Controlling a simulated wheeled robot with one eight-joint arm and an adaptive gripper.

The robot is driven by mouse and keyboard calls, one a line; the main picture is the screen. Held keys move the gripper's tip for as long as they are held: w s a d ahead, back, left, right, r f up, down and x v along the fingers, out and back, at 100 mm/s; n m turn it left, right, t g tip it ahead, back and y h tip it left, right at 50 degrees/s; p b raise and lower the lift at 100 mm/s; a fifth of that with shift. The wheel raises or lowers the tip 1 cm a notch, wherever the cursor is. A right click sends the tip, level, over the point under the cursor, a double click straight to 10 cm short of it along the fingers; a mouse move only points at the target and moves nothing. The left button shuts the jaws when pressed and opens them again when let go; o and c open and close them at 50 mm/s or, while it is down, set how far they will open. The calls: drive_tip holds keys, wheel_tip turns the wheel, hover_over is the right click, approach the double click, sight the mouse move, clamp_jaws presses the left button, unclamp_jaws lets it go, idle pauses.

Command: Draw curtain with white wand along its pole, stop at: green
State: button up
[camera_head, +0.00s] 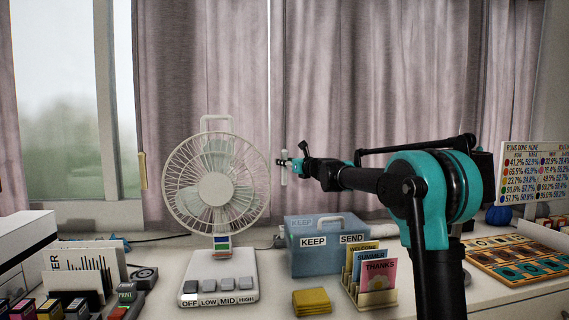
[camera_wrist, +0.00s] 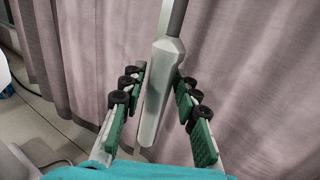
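The white wand (camera_wrist: 160,90) hangs from a thin grey rod, in front of a pinkish-grey curtain (camera_wrist: 75,50). My gripper (camera_wrist: 158,100) has its two green-padded fingers on either side of the wand's handle. They look open, with a gap on the right; contact on the left is hard to judge. In the head view my gripper (camera_head: 284,164) is at the wand (camera_head: 284,174), by the left edge of the right-hand curtain (camera_head: 380,80). The curtain pole and any green mark on it are out of view.
A white fan (camera_head: 215,190) stands left of my gripper. Below are a blue box (camera_head: 318,262), a card holder (camera_head: 374,298) and yellow pads (camera_head: 312,302). Another curtain (camera_head: 205,70) hangs left, with a yellowish wand (camera_head: 142,171) beside the window (camera_head: 60,100).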

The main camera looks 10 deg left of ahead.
clamp_jaws()
idle(0.4)
drive_tip(key=w+d, duration=0.2)
drive_tip(key=d, duration=0.7)
drive_tip(key=w+d, duration=0.3)
drive_tip(key=d, duration=0.7)
drive_tip(key=w+d, duration=0.3)
drive_tip(key=d, duration=0.7)
drive_tip(key=shift+w, duration=0.15)
unclamp_jaws()
drive_tip(key=shift+r, duration=0.1)
